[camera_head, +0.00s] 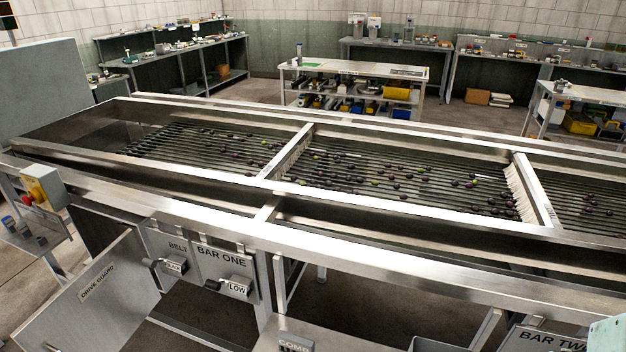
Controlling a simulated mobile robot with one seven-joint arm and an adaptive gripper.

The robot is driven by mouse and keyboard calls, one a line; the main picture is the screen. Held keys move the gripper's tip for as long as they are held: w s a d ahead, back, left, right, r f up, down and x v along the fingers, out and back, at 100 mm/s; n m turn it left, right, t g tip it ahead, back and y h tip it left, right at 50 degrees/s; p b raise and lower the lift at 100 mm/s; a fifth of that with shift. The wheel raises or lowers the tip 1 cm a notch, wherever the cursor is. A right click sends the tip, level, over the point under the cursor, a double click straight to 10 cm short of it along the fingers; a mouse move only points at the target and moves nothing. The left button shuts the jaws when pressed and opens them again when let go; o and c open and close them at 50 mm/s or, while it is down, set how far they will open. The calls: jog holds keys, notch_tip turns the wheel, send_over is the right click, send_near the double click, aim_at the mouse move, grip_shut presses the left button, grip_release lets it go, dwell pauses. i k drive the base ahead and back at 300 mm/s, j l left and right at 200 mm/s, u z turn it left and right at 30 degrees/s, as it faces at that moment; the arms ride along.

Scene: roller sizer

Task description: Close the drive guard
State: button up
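The drive guard (95,295) is a flat grey metal panel with "DRIVE GUARD" lettered on it, at the lower left of the head view. It stands swung out from the front of the roller sizer (330,240), at an angle to the machine's face. A dark opening (100,226) shows behind it, under the machine's frame. The guard's lower part runs toward the bottom edge of the picture, with a small dark fitting near its lower left corner.
Right of the guard are the "BELT" panel (168,245) and the "BAR ONE" panel (222,262), with black levers sticking out. A yellow box with a red button (42,188) stands at the left above a small shelf. Dark fruit lies on the rollers. Benches line the walls behind.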

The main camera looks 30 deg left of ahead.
aim_at(100, 307)
jog(key=u, duration=2.4)
